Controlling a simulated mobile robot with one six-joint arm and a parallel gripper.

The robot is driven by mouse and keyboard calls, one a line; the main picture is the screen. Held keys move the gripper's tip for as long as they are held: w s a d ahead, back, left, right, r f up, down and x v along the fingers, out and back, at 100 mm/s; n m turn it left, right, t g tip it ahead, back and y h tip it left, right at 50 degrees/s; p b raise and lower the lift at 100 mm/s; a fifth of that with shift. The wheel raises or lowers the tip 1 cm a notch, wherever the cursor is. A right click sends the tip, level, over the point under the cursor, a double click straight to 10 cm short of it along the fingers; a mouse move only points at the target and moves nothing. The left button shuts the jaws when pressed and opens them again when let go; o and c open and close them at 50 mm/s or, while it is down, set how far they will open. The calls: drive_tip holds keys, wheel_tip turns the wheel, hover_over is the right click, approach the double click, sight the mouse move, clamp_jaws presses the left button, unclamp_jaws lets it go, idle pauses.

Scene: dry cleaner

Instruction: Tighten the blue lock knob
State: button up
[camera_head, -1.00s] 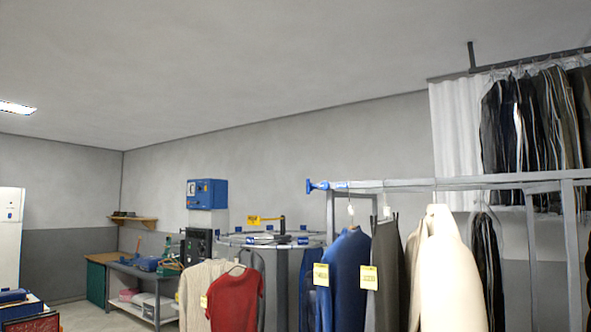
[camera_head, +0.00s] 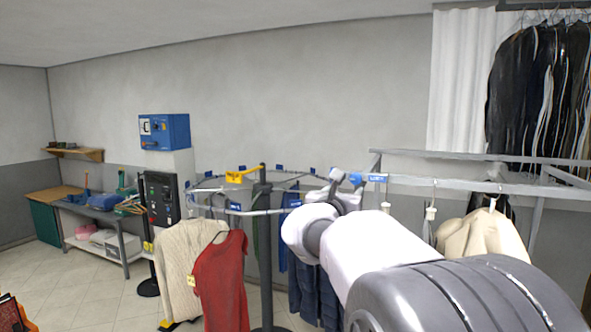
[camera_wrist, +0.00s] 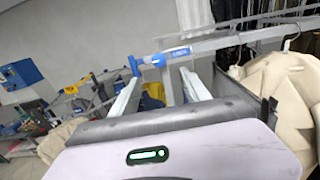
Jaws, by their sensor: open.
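The blue lock knob (camera_wrist: 134,66) sits at the left end of the grey garment rail, beside a blue labelled collar (camera_wrist: 173,54). In the head view the knob (camera_head: 355,179) shows small at the rail end, partly beside my gripper (camera_head: 338,187). In the wrist view my gripper (camera_wrist: 158,80) is open, with two pale fingers apart and nothing held.
Garments hang below the rail, including a cream coat (camera_head: 485,235). A red shirt (camera_head: 222,283) and cream sweater (camera_head: 190,262) hang at left by a round conveyor (camera_head: 262,212). A blue wall box (camera_head: 164,131) and workbench (camera_head: 110,245) stand farther left.

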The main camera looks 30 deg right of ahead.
sight(355, 178)
drive_tip(key=p+x, duration=0.5)
drive_tip(key=x, duration=0.9)
drive_tip(key=shift+w+a, duration=0.1)
drive_tip(key=shift+w+f, duration=0.15)
drive_tip(key=shift+w, duration=0.15)
drive_tip(key=shift+s, duration=0.1)
clamp_jaws()
